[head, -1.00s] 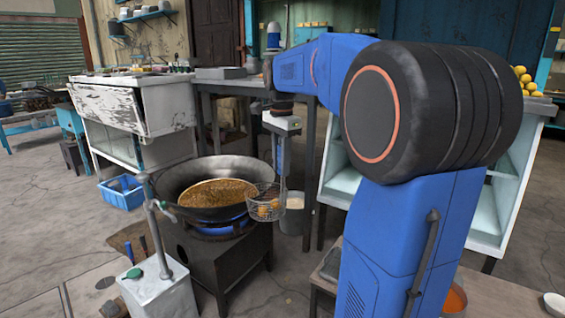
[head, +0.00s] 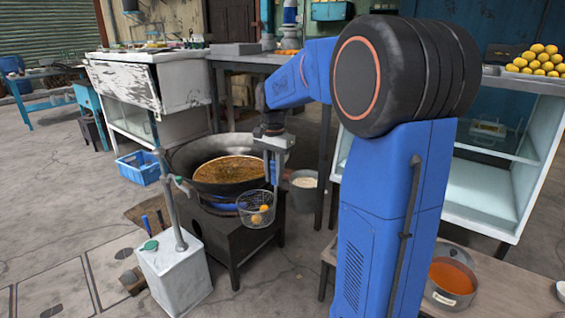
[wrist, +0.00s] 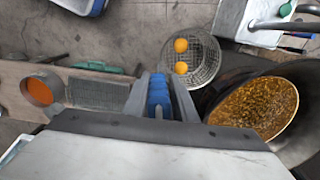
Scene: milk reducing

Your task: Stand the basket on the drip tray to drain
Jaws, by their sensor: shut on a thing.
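The wire basket (head: 254,212) holds orange-yellow balls. It hangs in the air in front of the wok's rim, and it also shows in the wrist view (wrist: 205,62). My gripper (head: 272,172) is shut on the basket's blue handle, which shows between the fingers in the wrist view (wrist: 158,96). The drip tray looks to be the grey mesh-topped tray (wrist: 98,93) on the wooden bench, left of my gripper in the wrist view and apart from the basket. In the head view my arm hides it.
The wok (head: 190,158) of brown oil sits on a dark stove (head: 232,255). A pot of orange liquid (head: 452,282) stands on the bench, beside the tray. A white canister with a tap (head: 175,275) stands left of the stove. A grey bucket (head: 304,192) is behind the basket.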

